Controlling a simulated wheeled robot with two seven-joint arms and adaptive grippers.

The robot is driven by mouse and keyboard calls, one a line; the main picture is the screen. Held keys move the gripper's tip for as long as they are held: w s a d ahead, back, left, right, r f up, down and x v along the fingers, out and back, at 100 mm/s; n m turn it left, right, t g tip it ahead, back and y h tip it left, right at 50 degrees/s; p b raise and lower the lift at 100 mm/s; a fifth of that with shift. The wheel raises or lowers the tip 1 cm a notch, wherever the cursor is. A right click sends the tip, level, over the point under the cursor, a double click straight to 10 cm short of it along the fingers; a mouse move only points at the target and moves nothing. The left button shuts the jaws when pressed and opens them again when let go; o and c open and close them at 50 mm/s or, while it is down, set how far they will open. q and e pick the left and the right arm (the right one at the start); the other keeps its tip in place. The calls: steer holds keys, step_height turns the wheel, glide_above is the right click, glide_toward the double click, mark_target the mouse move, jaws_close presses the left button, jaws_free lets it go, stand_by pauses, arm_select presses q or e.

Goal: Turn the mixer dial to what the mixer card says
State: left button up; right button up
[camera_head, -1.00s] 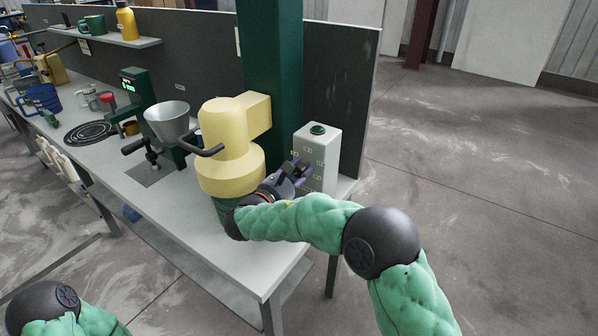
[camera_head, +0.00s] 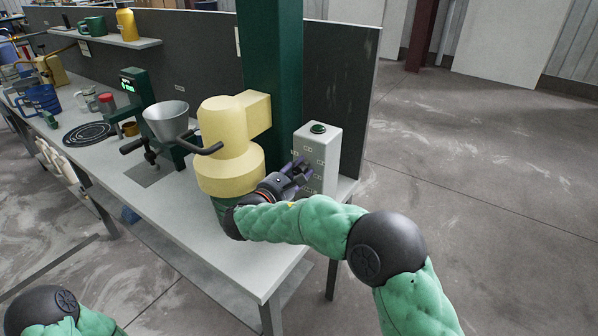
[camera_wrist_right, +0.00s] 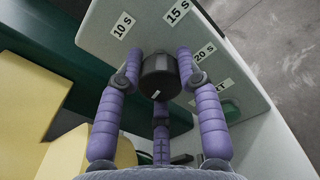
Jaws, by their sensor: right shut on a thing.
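The mixer dial (camera_wrist_right: 160,74) is a dark knob on the grey face of the control box (camera_head: 328,148), which stands at the table's right end. My right gripper (camera_wrist_right: 158,68) has its purple fingers around the dial and is shut on it. In the head view, my right gripper (camera_head: 297,172) is against the box face and hides the dial. Labels 10 S, 15 S and 20 S surround the dial; another is partly hidden by a finger. A small light mark shows on the dial, but its setting is unclear. I cannot make out the mixer card. My left gripper is out of view.
The yellow mixer (camera_head: 228,165) stands just left of my right gripper, before a dark green column (camera_head: 270,60). A grey funnel (camera_head: 167,118) and a dark coil (camera_head: 90,133) are further left. A green button (camera_head: 318,128) tops the box. The floor right of the table is clear.

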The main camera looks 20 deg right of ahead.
steer(key=shift+d+r, duration=0.1)
steer(key=shift+r, duration=0.2)
steer(key=o, duration=1)
steer(key=shift+c, duration=0.2)
steer(key=shift+o, duration=1)
steer(key=shift+f, duration=0.15)
steer(key=v, duration=1.2)
